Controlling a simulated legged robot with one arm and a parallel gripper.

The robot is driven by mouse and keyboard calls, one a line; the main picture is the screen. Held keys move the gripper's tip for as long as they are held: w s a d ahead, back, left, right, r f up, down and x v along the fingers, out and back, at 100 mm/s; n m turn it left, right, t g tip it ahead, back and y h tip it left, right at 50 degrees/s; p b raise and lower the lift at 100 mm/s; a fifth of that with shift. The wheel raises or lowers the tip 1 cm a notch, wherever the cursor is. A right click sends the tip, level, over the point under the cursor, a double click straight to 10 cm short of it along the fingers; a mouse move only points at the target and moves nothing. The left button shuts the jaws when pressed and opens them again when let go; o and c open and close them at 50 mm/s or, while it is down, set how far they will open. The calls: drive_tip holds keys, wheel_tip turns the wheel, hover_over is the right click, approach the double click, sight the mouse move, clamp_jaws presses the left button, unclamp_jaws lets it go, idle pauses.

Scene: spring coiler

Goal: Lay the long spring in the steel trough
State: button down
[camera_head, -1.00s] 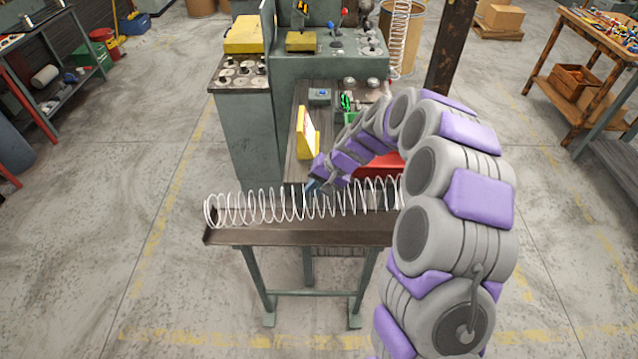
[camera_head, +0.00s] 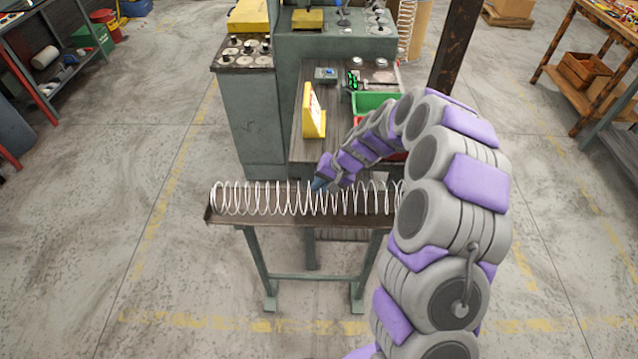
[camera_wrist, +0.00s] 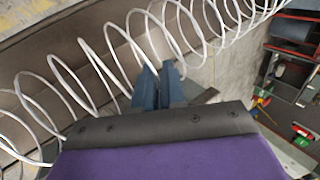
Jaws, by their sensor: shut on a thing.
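The long spring (camera_head: 262,198) is a white open coil lying lengthwise along the steel trough (camera_head: 270,222). In the head view it looks to be at the trough, its left end near the trough's left end; its right end is hidden behind my arm. My gripper (camera_head: 318,186) is at the spring's far side near its middle, shut on the spring. In the wrist view the blue fingers of my gripper (camera_wrist: 158,82) meet at the coils of the spring (camera_wrist: 95,65), with the brown trough (camera_wrist: 60,45) behind them. Whether the spring touches the trough floor is unclear.
A bench behind the trough carries a yellow sign (camera_head: 314,112) and a green bin (camera_head: 375,102). The grey coiler machine (camera_head: 248,115) stands at the back left. A brown post (camera_head: 452,50) rises at the right. The floor left of the trough is clear.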

drive_tip(key=shift+d, duration=0.3)
drive_tip(key=c, duration=1.4)
unclamp_jaws()
drive_tip(key=shift+d+r, duration=0.1)
drive_tip(key=shift+d, duration=0.3)
drive_tip(key=shift+o, duration=1.4)
drive_tip(key=shift+a, duration=0.55)
drive_tip(key=p+v, duration=0.4)
drive_tip(key=v, duration=1.3)
drive_tip(key=shift+d+r, duration=0.1)
